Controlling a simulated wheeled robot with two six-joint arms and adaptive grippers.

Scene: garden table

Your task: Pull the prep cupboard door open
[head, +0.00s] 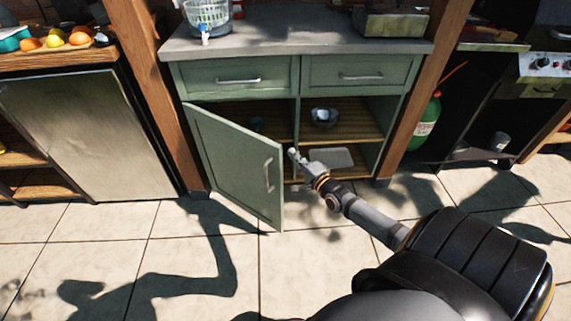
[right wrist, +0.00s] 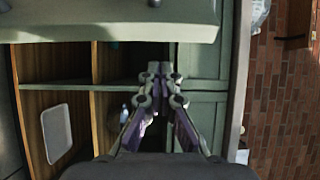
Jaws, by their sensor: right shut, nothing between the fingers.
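The green prep cupboard (head: 300,97) stands ahead under a grey counter. Its door (head: 231,155) hangs on the left side and stands well open, swung out toward me. The door's metal handle (head: 268,175) is on its outer face near the free edge. My right gripper (head: 293,155) is shut and empty, just right of the door's free edge on its inner side, in front of the shelves. I cannot tell whether it touches the door. In the right wrist view its fingers (right wrist: 154,76) are together, with the door (right wrist: 120,22) along the top. My left gripper is not in view.
Inside are a metal bowl (head: 325,116), a pale tray (head: 331,158) and a small teal cup (head: 256,124). Wooden posts (head: 152,85) flank the cupboard. A green gas bottle (head: 424,126) stands to the right. The tiled floor (head: 110,238) in front is clear.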

